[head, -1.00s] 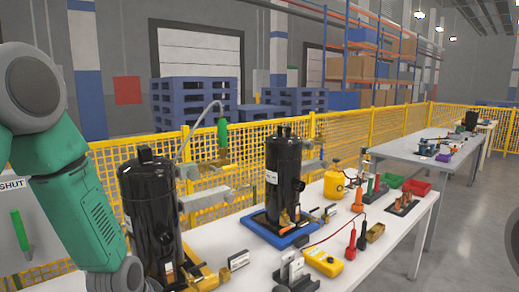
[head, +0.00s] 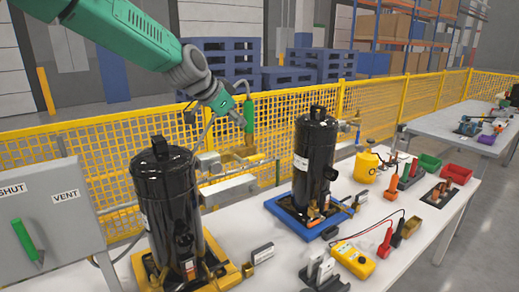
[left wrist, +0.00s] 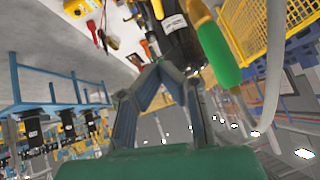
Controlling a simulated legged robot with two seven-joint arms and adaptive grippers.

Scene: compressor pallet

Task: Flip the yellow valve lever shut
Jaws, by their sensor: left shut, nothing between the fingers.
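My left gripper (head: 235,112) reaches in from the upper left above the black compressors, close to a hanging green handle (head: 249,116). Its fingers are shut and empty in the left wrist view (left wrist: 156,68). The green handle (left wrist: 218,55) is just right of the fingers there, apart from them, with a yellow part (left wrist: 196,12) at its end. In the head view a small yellow-brown part (head: 243,153) shows below the handle, by the pipework. I cannot tell for sure if this is the yellow valve lever. My right gripper is not in view.
Two black compressors (head: 168,205) (head: 314,160) stand on the white table among tools and a yellow meter (head: 353,259). A grey panel (head: 45,215) marked SHUT and VENT, with a green lever (head: 27,241), stands at left. A yellow mesh fence (head: 100,150) runs behind.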

